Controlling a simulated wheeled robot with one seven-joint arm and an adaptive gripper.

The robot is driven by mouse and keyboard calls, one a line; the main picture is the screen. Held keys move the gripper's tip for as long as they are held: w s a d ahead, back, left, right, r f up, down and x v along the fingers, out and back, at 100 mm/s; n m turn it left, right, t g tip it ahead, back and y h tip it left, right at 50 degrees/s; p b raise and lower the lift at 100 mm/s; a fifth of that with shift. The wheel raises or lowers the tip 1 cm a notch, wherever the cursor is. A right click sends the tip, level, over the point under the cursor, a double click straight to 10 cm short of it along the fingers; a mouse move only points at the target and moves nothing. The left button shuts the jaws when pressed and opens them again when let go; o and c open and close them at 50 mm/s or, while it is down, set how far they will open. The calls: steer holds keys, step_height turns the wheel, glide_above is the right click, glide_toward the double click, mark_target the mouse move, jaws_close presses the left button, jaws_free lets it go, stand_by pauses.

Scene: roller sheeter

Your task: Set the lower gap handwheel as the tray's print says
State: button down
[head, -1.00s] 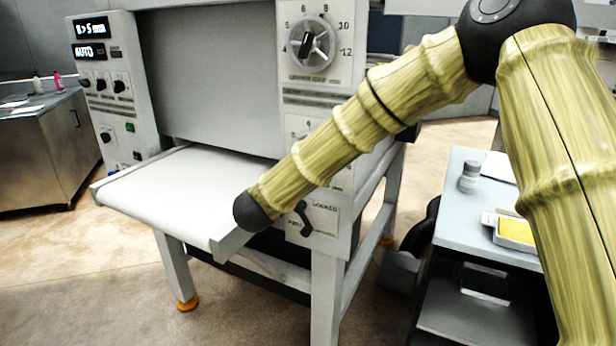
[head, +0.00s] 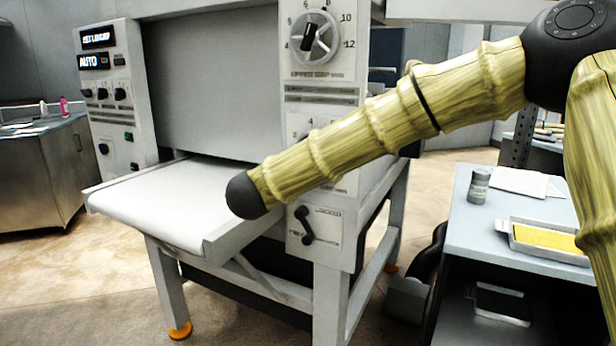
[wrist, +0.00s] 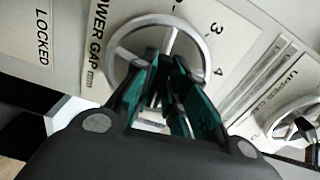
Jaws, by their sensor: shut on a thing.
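The lower gap handwheel (wrist: 155,19) is a silver ring with spokes on a white panel in the wrist view. The print "LOWER GAP mm" is partly cut off, and the numbers 3 and 4 show on its dial. My gripper (wrist: 170,72) has its dark green fingers closed at the middle of the wheel. The fingers cover the hub and the pointer, so the setting cannot be read. In the head view my arm hides this wheel and my gripper. A tray (head: 548,258) with a yellow inside lies on the side table at the right; no print on it is readable.
The upper gap handwheel (head: 314,37) sits above on the sheeter's panel. A lock lever (head: 305,225) is below my arm. The white belt table (head: 150,205) juts out in front. A grey jar (head: 479,186) stands on the side table (head: 465,225).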

steer(key=shift+m+b, duration=1.55)
steer(key=shift+m, duration=0.05)
steer(key=c, duration=1.4)
jaws_free()
steer(key=shift+d+r, duration=0.1)
steer(key=shift+d, duration=0.05)
steer(key=shift+c, duration=0.2)
steer(key=shift+s, duration=0.1)
steer(key=v, duration=1.2)
